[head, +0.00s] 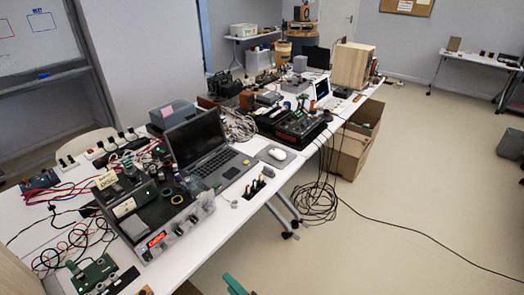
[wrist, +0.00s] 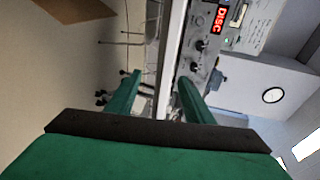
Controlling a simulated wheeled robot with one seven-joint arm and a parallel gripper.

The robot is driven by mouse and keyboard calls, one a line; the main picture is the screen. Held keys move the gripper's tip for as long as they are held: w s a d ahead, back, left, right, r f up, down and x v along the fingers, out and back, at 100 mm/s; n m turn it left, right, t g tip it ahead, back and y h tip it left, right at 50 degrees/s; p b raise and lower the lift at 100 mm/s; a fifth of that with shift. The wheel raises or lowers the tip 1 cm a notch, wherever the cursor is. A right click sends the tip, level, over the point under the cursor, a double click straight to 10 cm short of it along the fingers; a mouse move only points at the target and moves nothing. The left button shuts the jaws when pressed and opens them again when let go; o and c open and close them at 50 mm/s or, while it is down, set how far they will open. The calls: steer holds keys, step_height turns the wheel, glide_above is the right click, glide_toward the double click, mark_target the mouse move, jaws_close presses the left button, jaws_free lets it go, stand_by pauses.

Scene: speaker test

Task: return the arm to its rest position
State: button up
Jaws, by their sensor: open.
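My gripper (wrist: 160,80) shows in the wrist view as two green fingers on a dark bar. The fingers are apart and I see nothing held between them. Past them is the edge of the white table and the front of a grey device with knobs and a red lit "DISC" display (wrist: 221,18). In the head view a small green part of my arm or gripper (head: 234,285) shows at the bottom edge, to the right of the table's near part. The rest of my arm is out of view.
A coiled black cable (head: 316,201) hangs to the floor beside cardboard boxes (head: 349,152). The floor (head: 430,200) at the right is mostly clear.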

steer(key=s+d+f+n+h, duration=0.1)
steer(key=s+d+f+h, duration=0.15)
steer(key=s, duration=0.45)
steer(key=s+d+f+h, duration=0.1)
steer(key=s+d+h, duration=0.2)
steer(key=s, duration=0.3)
steer(key=s+d+f+n+h, duration=0.1)
steer(key=s+d+h, duration=0.2)
steer(key=s, duration=0.4)
steer(key=s+r+n+t+h, duration=0.1)
steer(key=s+r+n+t, duration=0.1)
steer(key=s+r, duration=0.4)
steer(key=s+d+r+n+t+h, duration=0.1)
steer(key=s+r+n, duration=0.4)
steer(key=r, duration=0.7)
steer(key=shift+s+d+t, duration=0.25)
steer(key=shift+s+t, duration=0.15)
steer(key=shift+s, duration=0.55)
